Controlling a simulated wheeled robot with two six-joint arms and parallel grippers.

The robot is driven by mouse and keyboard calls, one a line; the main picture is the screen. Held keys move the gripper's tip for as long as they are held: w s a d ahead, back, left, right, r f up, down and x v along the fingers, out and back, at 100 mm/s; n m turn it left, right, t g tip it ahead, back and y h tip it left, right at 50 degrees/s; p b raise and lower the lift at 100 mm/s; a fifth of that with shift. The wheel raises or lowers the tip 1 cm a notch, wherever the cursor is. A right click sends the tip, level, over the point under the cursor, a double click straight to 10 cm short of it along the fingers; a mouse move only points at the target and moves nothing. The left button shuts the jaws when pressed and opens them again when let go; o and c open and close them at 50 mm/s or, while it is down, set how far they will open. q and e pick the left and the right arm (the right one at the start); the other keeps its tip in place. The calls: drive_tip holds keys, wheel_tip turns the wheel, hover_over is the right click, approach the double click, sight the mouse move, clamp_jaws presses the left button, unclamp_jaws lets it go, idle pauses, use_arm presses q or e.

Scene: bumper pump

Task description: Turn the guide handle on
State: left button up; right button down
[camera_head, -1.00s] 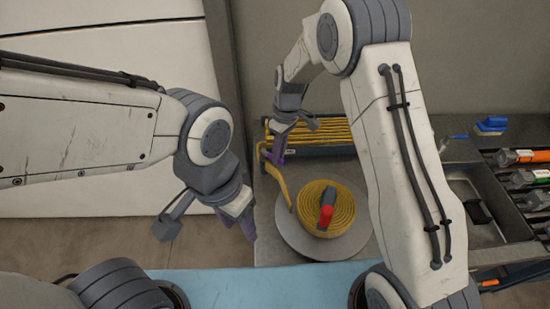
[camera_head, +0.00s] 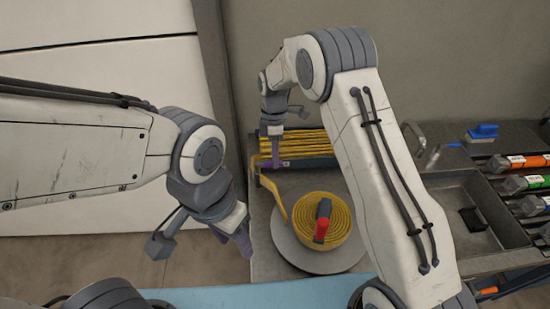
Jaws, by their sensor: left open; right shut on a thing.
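My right gripper (camera_head: 274,160) reaches down at the left end of the rack of yellow hose (camera_head: 308,144). It is shut on a small part there, which I take to be the guide handle; the fingers mostly hide it and its angle cannot be told. A flat yellow strip (camera_head: 273,192) runs from beside this gripper to a coiled yellow roll (camera_head: 343,215) on a round grey plate (camera_head: 294,256). A grey and red handle (camera_head: 322,222) stands on the roll. My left gripper (camera_head: 242,238) is open and empty, left of the plate and apart from it.
A grey sink-like tray (camera_head: 455,200) with a black block (camera_head: 473,219) lies to the right. A blue brush (camera_head: 482,131) and several tools with coloured bands, including an orange one (camera_head: 515,161), lie beyond it. A pale blue surface (camera_head: 270,294) is at the front.

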drive_tip(key=shift+w+r, duration=0.1)
idle(0.4)
drive_tip(key=c, duration=0.8)
unclamp_jaws()
drive_tip(key=r, duration=0.3)
drive_tip(key=w+r+b, duration=0.1)
drive_tip(key=r, duration=0.2)
drive_tip(key=w+r+b, duration=0.1)
drive_tip(key=r, duration=0.3)
drive_tip(key=shift+r, duration=0.1)
